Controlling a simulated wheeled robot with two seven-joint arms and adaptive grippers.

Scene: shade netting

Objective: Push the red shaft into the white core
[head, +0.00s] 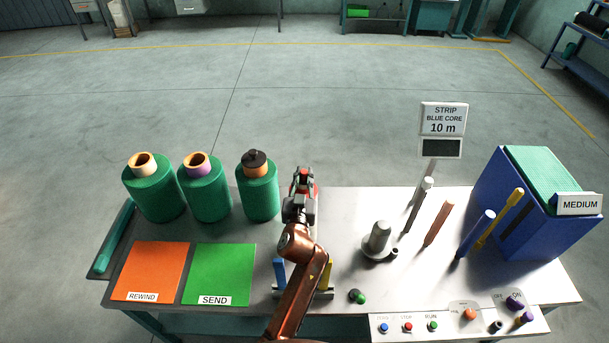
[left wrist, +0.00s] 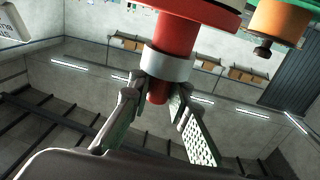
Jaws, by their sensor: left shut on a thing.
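My left gripper (head: 303,188) is over the back middle of the table, just right of the green rolls, and hides most of what it holds. In the left wrist view, its two fingers (left wrist: 158,88) are shut on the narrow end of the red shaft (left wrist: 157,97). A white ring (left wrist: 166,64) encircles the red piece beside the fingertips, with a wider red cylinder (left wrist: 176,34) and red disc beyond it. I cannot tell whether this ring is the white core or how deep the shaft sits. My right gripper is not in view.
Three green rolls (head: 207,194) stand at the back left; the right one's orange core (left wrist: 275,22) has a dark knob. Several upright rods, a grey metal post (head: 379,237) and a blue box (head: 520,225) occupy the right. Orange and green mats (head: 222,268) lie front left.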

